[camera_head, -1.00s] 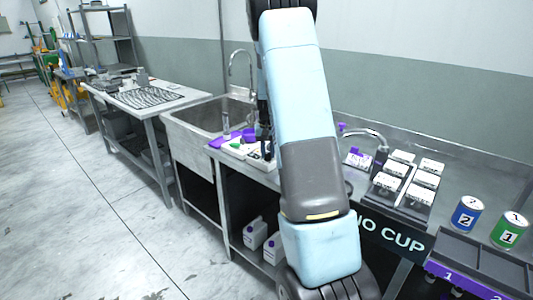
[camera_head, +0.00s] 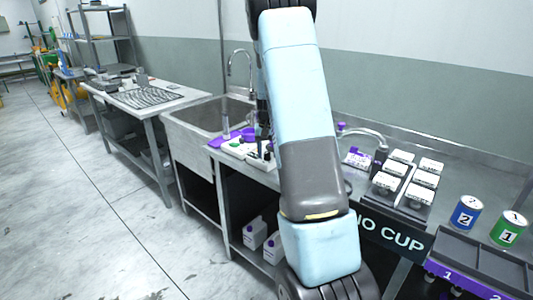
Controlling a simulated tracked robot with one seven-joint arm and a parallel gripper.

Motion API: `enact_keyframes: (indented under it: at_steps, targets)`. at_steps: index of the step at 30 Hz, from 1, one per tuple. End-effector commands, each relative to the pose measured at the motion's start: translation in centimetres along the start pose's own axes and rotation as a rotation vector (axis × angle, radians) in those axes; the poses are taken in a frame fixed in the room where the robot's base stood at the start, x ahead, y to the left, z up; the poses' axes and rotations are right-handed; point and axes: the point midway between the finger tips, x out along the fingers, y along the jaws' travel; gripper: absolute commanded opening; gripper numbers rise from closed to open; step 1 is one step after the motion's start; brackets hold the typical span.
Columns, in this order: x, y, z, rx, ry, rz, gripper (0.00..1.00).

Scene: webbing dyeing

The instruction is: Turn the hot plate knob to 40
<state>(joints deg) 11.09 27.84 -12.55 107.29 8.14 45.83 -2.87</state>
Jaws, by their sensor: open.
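A small white unit (camera_head: 233,151), which looks like the hot plate, sits on the steel counter beside the sink. A small green part shows on top of it. Its knob and any scale marks are too small to read. My gripper (camera_head: 264,152) points down at the right end of this unit, partly hidden behind my pale blue arm. The gripper is dark and its jaws are open; nothing can be seen between them. I cannot tell whether it touches the knob.
A sink (camera_head: 208,117) with a tall tap lies behind. Purple items (camera_head: 247,133) stand by the unit. To the right are a rack of white-labelled blocks (camera_head: 401,178), a blue can (camera_head: 466,213), a green can (camera_head: 508,229) and a grey tray (camera_head: 475,257). White jugs (camera_head: 254,233) stand below.

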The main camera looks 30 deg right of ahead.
Motion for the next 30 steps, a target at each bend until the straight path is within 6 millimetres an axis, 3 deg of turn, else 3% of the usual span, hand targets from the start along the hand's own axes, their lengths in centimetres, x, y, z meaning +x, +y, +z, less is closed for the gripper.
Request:
enact_keyframes:
  at_steps: [5,21,30]
  targets:
    - [-1.5,0.0,-0.1,-0.001,0.003,0.0,0.52]
    - [-11.3,0.1,0.1,-0.001,0.002,0.0,0.52]
    - [-13.5,0.1,0.1,0.0,-0.001,0.0,0.52]
